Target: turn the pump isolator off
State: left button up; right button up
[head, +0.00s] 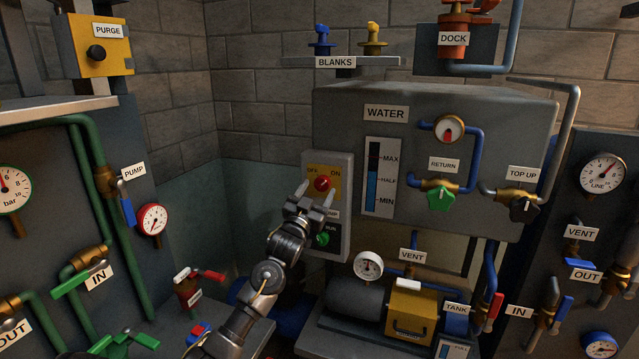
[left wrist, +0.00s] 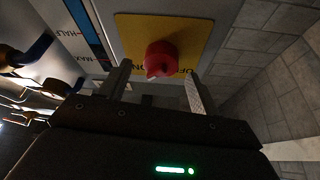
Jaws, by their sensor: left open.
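The isolator is a red rotary knob (head: 322,183) on a yellow plate marked OFF at left and ON at right, on a grey switch box (head: 341,234). A small pale mark on the knob seems to lean toward ON. My left gripper (head: 316,192) is open in front of the knob, fingers pointing at the plate. In the left wrist view the red knob (left wrist: 160,59) lies ahead of and between the two open fingers (left wrist: 156,88), with no clear contact. The yellow plate (left wrist: 200,35) appears upside down there. My right gripper is not in view.
The yellow pump unit (head: 411,308) stands below right. Pipes and the PUMP gauge (head: 153,219) are at left.

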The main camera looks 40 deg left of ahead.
pick_arm(q)
jog(key=shift+x, duration=1)
jog(key=c, duration=1)
